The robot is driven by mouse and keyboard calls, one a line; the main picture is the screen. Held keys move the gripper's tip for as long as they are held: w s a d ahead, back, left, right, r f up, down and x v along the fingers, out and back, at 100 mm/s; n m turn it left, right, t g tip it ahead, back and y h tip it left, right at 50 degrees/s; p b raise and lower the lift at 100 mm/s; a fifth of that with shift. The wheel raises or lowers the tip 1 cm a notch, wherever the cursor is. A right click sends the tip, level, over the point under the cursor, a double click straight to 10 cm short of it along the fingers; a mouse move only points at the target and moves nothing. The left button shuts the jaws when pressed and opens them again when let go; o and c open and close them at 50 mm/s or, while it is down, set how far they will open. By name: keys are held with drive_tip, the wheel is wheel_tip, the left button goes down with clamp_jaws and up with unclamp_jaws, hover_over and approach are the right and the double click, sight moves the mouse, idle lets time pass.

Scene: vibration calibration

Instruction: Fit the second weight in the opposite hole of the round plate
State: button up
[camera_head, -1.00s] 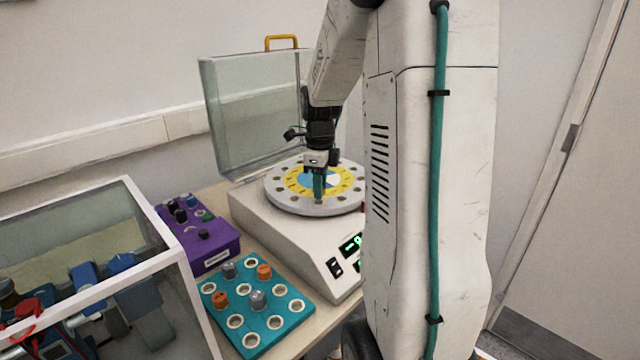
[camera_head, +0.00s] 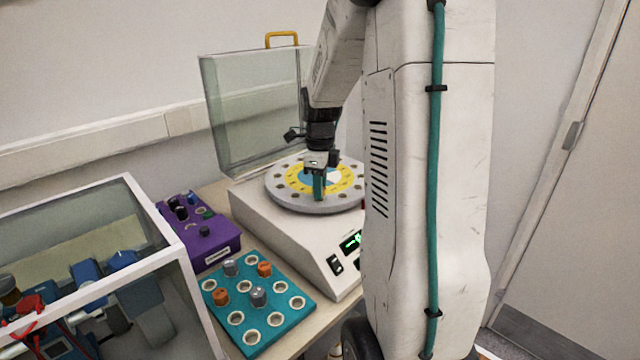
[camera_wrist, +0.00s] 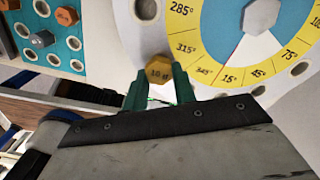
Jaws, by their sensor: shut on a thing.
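My gripper (camera_head: 319,192) is over the near edge of the round plate (camera_head: 290,201). In the wrist view, its green fingers (camera_wrist: 160,88) are shut on a brass hexagonal weight (camera_wrist: 158,70) marked "10 g". The weight is at the plate's rim, near the 315° and 345° marks. The hole beneath it is hidden, so I cannot tell whether it is seated. Bare rim holes show to either side, such as one hole (camera_wrist: 146,10) at the upper left. A grey hexagonal piece (camera_wrist: 263,16) is at the plate's centre.
A teal rack (camera_head: 288,318) with orange and grey weights stands in front of the white machine (camera_head: 285,240). A purple box (camera_head: 225,250) with knobs is to the left. A clear lid (camera_head: 255,120) stands open behind. A glass-walled case (camera_head: 60,225) fills the lower left.

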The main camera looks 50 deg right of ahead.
drive_tip(key=shift+f, duration=0.65)
drive_tip(key=o, duration=1)
wheel_tip(320, 180, up, 8)
drive_tip(key=shift+f, duration=0.1)
idle(0.5)
